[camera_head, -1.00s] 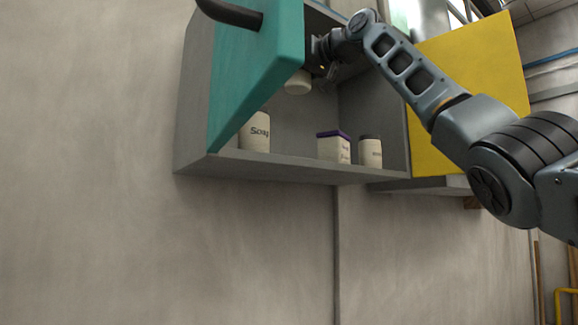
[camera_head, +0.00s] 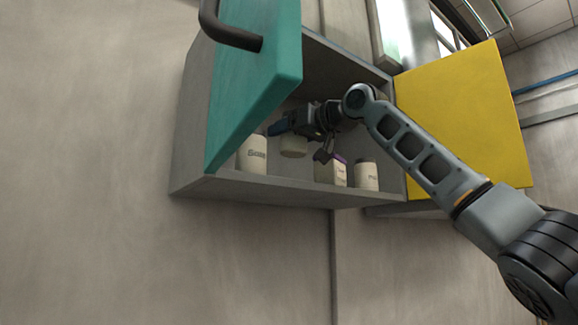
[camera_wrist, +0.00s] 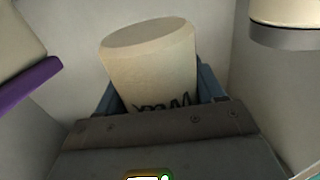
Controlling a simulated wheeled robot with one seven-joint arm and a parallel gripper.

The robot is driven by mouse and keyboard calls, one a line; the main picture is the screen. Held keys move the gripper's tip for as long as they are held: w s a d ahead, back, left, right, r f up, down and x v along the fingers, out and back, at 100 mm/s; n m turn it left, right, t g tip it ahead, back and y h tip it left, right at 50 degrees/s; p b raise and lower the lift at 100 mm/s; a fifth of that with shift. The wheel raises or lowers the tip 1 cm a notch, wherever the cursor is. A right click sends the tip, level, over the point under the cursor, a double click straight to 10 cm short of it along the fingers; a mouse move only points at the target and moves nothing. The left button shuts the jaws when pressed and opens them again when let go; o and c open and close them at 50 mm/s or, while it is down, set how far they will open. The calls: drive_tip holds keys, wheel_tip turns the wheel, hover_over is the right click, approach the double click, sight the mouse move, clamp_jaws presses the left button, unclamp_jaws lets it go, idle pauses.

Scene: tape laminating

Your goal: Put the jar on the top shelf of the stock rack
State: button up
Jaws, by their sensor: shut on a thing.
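A cream jar (camera_head: 293,147) with dark lettering is held in my gripper (camera_head: 288,127). It hangs inside a grey wall cabinet (camera_head: 250,189), above its bottom board, with a visible gap beneath. In the wrist view the jar (camera_wrist: 150,68) sits between the blue fingers of my gripper (camera_wrist: 160,95), which are shut on it. The cabinet has a teal door (camera_head: 255,85) standing open at its left. I cannot tell from the frames whether this cabinet is the stock rack.
A lettered cream jar (camera_head: 252,154) stands left of the held jar. A purple-lidded container (camera_head: 338,174) and a dark-lidded jar (camera_head: 366,177) stand to the right. A yellow panel (camera_head: 465,120) is right of the cabinet. The teal door partly covers the opening.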

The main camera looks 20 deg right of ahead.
sight(289, 157)
drive_tip(key=shift+f+p, duration=0.4)
drive_tip(key=shift+f, duration=2.9)
drive_tip(key=shift+f, duration=0.2)
drive_tip(key=o, duration=1.2)
drive_tip(key=shift+f+b, duration=0.15)
drive_tip(key=shift+b, duration=0.3)
